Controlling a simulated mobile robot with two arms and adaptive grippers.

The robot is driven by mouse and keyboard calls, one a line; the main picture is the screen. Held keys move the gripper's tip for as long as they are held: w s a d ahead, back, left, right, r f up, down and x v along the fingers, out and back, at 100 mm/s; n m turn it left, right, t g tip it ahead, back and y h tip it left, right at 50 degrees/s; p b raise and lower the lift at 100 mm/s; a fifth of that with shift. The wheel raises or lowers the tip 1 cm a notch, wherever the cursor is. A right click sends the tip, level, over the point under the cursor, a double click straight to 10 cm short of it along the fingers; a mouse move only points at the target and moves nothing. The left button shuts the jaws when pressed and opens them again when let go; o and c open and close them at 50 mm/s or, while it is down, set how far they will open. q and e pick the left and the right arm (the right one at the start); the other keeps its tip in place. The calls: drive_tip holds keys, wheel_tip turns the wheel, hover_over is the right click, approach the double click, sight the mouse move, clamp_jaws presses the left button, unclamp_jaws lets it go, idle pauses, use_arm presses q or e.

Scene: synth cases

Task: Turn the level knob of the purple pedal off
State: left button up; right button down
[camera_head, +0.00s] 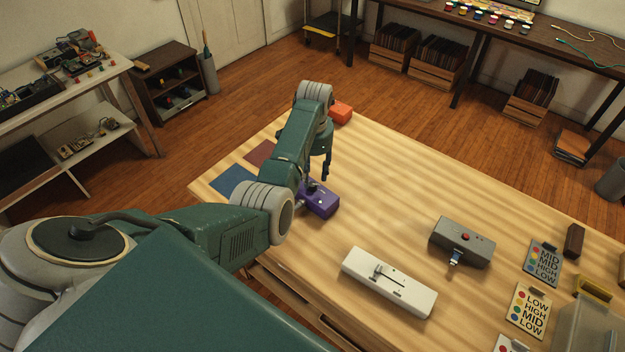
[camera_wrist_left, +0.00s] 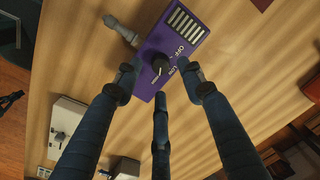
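The purple pedal (camera_head: 322,204) lies on the wooden table, partly hidden by my left arm in the head view. In the left wrist view the purple pedal (camera_wrist_left: 190,18) shows a dark round knob (camera_wrist_left: 160,63) with OFF and LOW printed beside it. A light line shows by the knob; its exact setting is hard to read. My left gripper (camera_wrist_left: 159,82) is over the pedal, its three fingers spread around the knob with gaps to it. The left gripper (camera_head: 317,172) also shows above the pedal in the head view. My right gripper is in neither view.
A white slider box (camera_head: 410,294) and a grey box with a red button (camera_head: 462,240) stand to the right. Blue (camera_head: 232,181) and maroon (camera_head: 259,153) squares lie left of my arm. An orange object (camera_head: 341,110) is at the far edge. Label cards (camera_head: 527,308) lie far right.

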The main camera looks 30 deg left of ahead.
sight(312, 184)
use_arm(q)
drive_tip(key=shift+a+f, duration=0.1)
drive_tip(key=shift+f, duration=1.9)
clamp_jaws()
